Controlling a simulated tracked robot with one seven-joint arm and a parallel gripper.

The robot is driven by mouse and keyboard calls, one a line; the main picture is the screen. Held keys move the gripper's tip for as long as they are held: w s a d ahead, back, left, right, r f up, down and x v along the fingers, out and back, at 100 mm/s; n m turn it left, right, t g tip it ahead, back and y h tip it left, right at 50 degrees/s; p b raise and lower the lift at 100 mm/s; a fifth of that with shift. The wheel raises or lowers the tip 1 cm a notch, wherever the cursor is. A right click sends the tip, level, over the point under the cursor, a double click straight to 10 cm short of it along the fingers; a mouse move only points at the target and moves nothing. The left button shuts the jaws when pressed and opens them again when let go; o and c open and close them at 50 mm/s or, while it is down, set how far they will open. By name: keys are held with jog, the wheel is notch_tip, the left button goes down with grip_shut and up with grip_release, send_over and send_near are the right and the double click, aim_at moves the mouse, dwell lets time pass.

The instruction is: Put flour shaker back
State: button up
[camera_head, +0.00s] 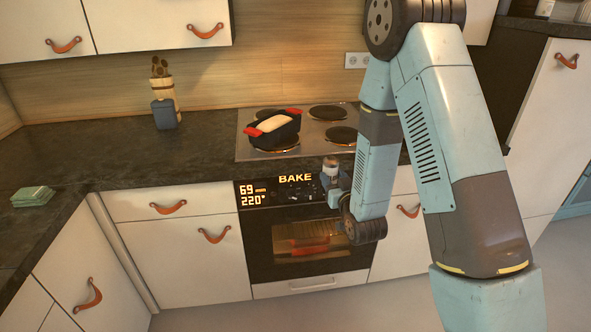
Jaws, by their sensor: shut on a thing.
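A small cylinder with a pale top, which looks like the flour shaker (331,164), is at my gripper, in front of the counter edge and the oven's upper panel. My gripper (331,179) is at the end of my arm, largely hidden by my own wrist, and is shut on the shaker. The shaker's lower part is hidden by the gripper.
A dark loaf pan (273,131) with red handles and pale contents sits on the cooktop (243,151). The oven (262,262) below is lit, showing BAKE. A grey-blue container (164,114) stands by a utensil pot (162,90). Folded green cloths (33,196) lie left; the counter (95,150) between is clear.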

jog(key=w+d+f+m+h, duration=0.2)
jog(key=w+d+f+h, duration=0.1)
jog(key=d, duration=0.6)
jog(key=w+d+f+m+t+h, duration=0.1)
jog(key=w+d+f+m+h, duration=0.1)
jog(key=w+d+f, duration=0.3)
jog(key=d+f+h, duration=0.1)
jog(key=d+f, duration=0.1)
jog(key=d, duration=0.2)
jog(key=shift+d, duration=0.3)
jog(key=shift+f, duration=0.1)
